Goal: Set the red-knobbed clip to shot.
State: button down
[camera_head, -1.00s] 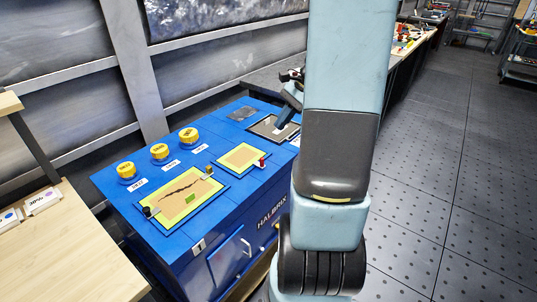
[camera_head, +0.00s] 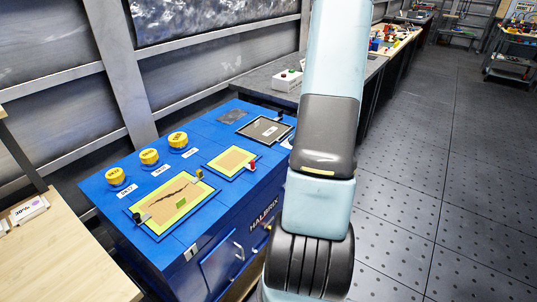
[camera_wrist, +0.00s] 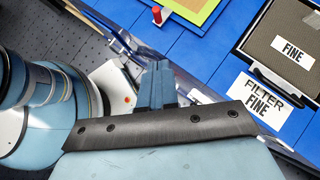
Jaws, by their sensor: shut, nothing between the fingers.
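The red-knobbed clip (camera_head: 252,166) stands at the right edge of the small tan panel with a yellow-green rim (camera_head: 217,170), on top of the blue cabinet (camera_head: 190,240). Its red knob also shows in the wrist view (camera_wrist: 157,14), at the top, beside the panel's corner. My gripper (camera_wrist: 161,66) is shut and empty in the wrist view, below the clip in the picture and apart from it. In the head view my gripper is hidden behind my arm. The clip's exact setting is too small to read.
A larger cracked tan panel (camera_head: 160,204) carries a black-knobbed clip (camera_head: 138,217) and an olive-knobbed clip (camera_head: 199,173). Several yellow knobs (camera_head: 149,156) stand behind. A framed mesh marked FINE (camera_wrist: 286,40) and a FILTER FINE label (camera_wrist: 263,103) lie right of my gripper.

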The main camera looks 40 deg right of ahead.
jog(key=x, duration=0.4)
jog(key=r+x, duration=0.1)
jog(key=x, duration=0.3)
jog(key=a+x, duration=0.1)
jog(key=x, duration=0.2)
jog(key=shift+w+a+f, duration=0.15)
jog(key=shift+w+a, duration=0.55)
jog(key=shift+a, duration=0.3)
jog(key=shift+w+a, duration=0.25)
jog(key=shift+w, duration=0.55)
jog(key=shift+w+a, duration=0.3)
jog(key=shift+w, duration=0.5)
jog(key=shift+d, duration=0.1)
